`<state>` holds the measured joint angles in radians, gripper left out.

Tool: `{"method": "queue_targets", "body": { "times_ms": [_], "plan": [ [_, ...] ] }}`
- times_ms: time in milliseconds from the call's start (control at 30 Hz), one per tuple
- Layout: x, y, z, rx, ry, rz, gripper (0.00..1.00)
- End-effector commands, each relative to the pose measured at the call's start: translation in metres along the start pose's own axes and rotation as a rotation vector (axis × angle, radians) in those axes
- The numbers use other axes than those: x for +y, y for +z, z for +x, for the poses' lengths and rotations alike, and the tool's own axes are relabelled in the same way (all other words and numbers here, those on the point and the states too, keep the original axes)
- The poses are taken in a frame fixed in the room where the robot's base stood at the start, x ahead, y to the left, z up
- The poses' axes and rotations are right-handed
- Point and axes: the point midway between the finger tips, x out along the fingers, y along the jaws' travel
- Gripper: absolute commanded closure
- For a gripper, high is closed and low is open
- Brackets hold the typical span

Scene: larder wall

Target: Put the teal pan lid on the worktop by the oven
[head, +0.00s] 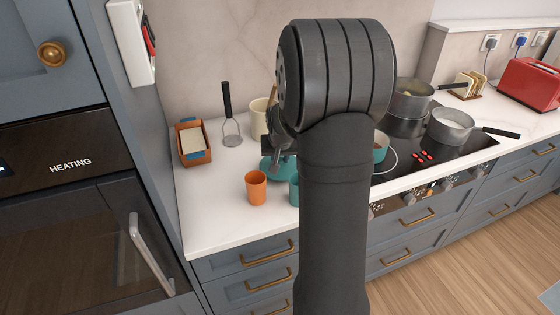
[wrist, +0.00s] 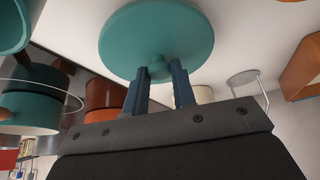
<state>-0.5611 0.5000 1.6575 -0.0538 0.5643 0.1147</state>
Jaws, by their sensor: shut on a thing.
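The teal pan lid (head: 271,167) is over the white worktop (head: 215,215), behind the orange cup and partly hidden by my arm in the head view. In the wrist view the round lid (wrist: 157,30) fills the top middle, with its knob towards my fingers. My gripper (wrist: 162,78) is shut on the lid's knob; it also shows in the head view (head: 282,152), partly behind my arm. I cannot tell whether the lid touches the worktop. The oven (head: 75,225), marked HEATING, stands at the left.
An orange cup (head: 256,188) and a teal cup (head: 294,190) stand in front. A brown box (head: 193,145), a masher (head: 230,130) and a cream pot (head: 259,118) stand behind. Pans (head: 452,128) sit on the hob (head: 410,150) at right. The left front worktop is clear.

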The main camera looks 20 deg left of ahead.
Motion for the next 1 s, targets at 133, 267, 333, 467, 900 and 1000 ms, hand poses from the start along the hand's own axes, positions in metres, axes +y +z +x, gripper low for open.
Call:
{"method": "queue_targets", "body": {
  "times_ms": [133,267,333,467,900,1000],
  "plan": [
    [0.0003,0.0058,0.0137,0.001,0.0,0.0,1.0],
    [0.0003,0.0054,0.0133,0.002,0.0,0.0,1.0],
    [0.0003,0.0055,0.0133,0.002,0.0,0.0,1.0],
    [0.0004,0.0072,0.0166,0.0,0.0,0.0,1.0],
    [0.0003,0.0061,0.0144,0.002,0.0,0.0,0.54],
    [0.0003,0.005,0.0076,0.003,0.0,0.0,0.54]
  ]
}}
